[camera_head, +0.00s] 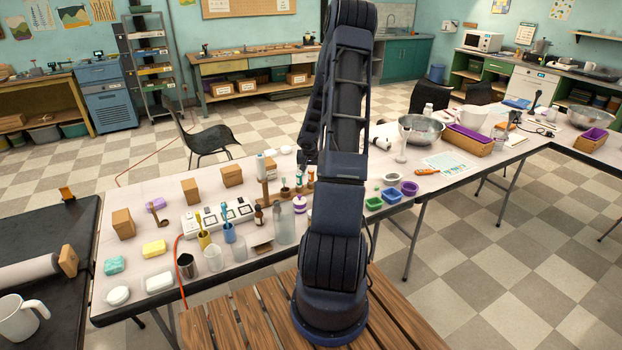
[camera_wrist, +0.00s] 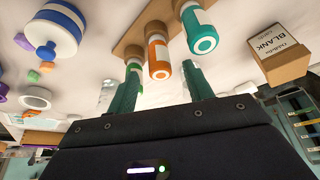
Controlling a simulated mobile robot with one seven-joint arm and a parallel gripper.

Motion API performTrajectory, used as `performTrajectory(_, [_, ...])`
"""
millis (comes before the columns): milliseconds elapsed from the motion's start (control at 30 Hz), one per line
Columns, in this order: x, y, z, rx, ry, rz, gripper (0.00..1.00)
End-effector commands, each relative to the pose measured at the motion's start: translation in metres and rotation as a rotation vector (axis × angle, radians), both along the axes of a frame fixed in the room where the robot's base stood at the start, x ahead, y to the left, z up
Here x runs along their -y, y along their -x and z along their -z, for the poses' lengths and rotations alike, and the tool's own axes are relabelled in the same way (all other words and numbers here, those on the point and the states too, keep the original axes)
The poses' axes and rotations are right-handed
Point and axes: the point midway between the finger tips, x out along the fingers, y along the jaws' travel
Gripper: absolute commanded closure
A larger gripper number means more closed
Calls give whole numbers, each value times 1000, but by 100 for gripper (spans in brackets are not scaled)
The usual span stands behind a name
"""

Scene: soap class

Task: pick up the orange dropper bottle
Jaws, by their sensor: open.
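The orange dropper bottle (camera_wrist: 157,52) has a white label band and a pale ring on its near end. It shows in the middle of the wrist view, on a wooden holder (camera_wrist: 128,38). My gripper (camera_wrist: 162,75) is open, with its two teal fingers on either side of the bottle's line in the picture; I cannot tell whether the bottle is between them in depth. A teal bottle (camera_wrist: 193,30) stands close on the right, near the right finger. In the head view, my arm hides most of my gripper and some of the bottles.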

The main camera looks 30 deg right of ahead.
Motion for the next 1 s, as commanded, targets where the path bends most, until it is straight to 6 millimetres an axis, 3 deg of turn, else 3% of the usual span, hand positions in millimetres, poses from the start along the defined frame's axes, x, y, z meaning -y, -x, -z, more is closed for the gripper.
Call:
performTrajectory(233, [5,-9,26,-2,-1,-1,49])
performTrajectory(600, [7,-11,31,0,0,0,49])
performTrajectory(833, [7,-11,31,0,0,0,94])
performTrajectory(1000, [7,-11,31,0,0,0,96])
